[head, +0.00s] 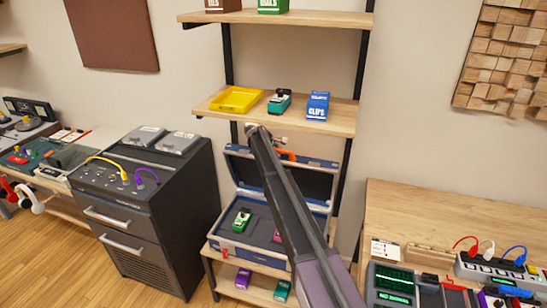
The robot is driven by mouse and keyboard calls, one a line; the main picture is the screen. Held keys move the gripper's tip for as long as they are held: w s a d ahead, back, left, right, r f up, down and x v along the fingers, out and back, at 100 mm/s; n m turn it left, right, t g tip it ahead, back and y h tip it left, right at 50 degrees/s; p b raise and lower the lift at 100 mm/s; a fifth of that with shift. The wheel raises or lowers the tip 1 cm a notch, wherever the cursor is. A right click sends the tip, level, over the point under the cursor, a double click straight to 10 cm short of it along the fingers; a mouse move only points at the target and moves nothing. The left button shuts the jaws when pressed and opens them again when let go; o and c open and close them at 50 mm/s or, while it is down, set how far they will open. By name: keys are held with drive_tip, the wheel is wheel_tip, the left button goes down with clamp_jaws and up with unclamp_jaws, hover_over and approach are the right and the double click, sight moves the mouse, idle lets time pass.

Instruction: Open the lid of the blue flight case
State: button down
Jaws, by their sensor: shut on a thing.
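The blue flight case (226,239) stands on a wooden shelf in the middle of the head view. Its lid (313,181) is raised and leans up at the back, showing its dark inside. A green pedal (241,220) lies in the case, and a small pink one shows partly beside my arm. My arm crosses in front of the case and hides part of the lid and the right of the inside. My gripper (286,153), with an orange part showing, is at the top edge of the lid, shut on it. Its fingertips are mostly hidden.
Above the lid is a shelf (208,107) with a yellow tray (237,99), a green pedal (279,102) and a blue box (317,106). A dark drawer cabinet (179,232) stands close on the left. A wooden desk (440,215) with electronics is on the right.

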drive_tip(key=shift+w+d+r, duration=0.15)
drive_tip(key=shift+w, duration=0.55)
drive_tip(key=shift+w+d+r, duration=0.15)
drive_tip(key=shift+w, duration=0.5)
drive_tip(key=c, duration=0.5)
unclamp_jaws()
drive_tip(key=shift+c, duration=0.2)
drive_tip(key=shift+d, duration=0.1)
